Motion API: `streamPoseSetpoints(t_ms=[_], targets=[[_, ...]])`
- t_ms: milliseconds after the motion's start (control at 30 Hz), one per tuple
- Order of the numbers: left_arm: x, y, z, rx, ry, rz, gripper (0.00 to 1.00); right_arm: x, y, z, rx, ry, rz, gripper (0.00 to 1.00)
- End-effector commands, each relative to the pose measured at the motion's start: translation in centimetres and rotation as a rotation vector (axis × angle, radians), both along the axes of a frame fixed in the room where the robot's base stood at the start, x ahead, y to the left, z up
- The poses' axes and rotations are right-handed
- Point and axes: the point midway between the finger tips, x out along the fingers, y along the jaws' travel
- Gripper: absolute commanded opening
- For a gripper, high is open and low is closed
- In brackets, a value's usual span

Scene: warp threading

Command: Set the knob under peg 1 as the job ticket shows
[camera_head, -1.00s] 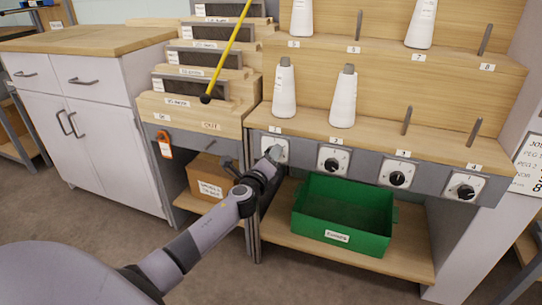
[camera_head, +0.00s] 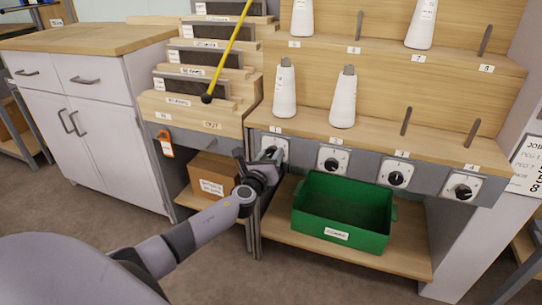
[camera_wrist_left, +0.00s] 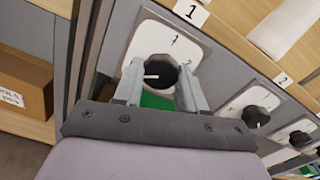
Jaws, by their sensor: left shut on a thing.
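The knob under peg 1 (camera_wrist_left: 165,69) is round and black with a white pointer line, on a white dial plate (camera_wrist_left: 137,47) with small numbers. In the left wrist view the pointer lies toward the left. My left gripper (camera_wrist_left: 160,88) is shut on this knob, one finger on each side. In the head view my left gripper (camera_head: 273,153) reaches the first dial plate (camera_head: 283,145) and covers most of the knob. The job ticket (camera_head: 529,165) hangs at the right edge, partly cut off; its lines are too small to read surely. My right gripper is out of view.
More knobs sit to the right under pegs 2 (camera_head: 332,162), 3 (camera_head: 396,178) and 4 (camera_head: 462,191). White cones (camera_head: 285,92) stand on the shelf above. A green bin (camera_head: 343,215) and a cardboard box (camera_head: 213,175) are below.

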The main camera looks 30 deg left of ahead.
Motion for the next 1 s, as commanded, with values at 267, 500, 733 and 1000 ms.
streamPoseSetpoints(t_ms=[267,500,733,1000], targets=[[0.0,0.0,-0.1,0.011,0.005,0.000,0.10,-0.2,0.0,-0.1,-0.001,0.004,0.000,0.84],[0.0,0.0,-0.1,0.010,0.005,0.000,0.66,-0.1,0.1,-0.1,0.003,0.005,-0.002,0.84],[0.0,0.0,-0.1,0.009,0.003,0.000,0.66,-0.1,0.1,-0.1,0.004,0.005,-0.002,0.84],[-1.5,-0.4,0.1,0.008,0.005,-0.002,0.66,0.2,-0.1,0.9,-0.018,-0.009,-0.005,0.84]])
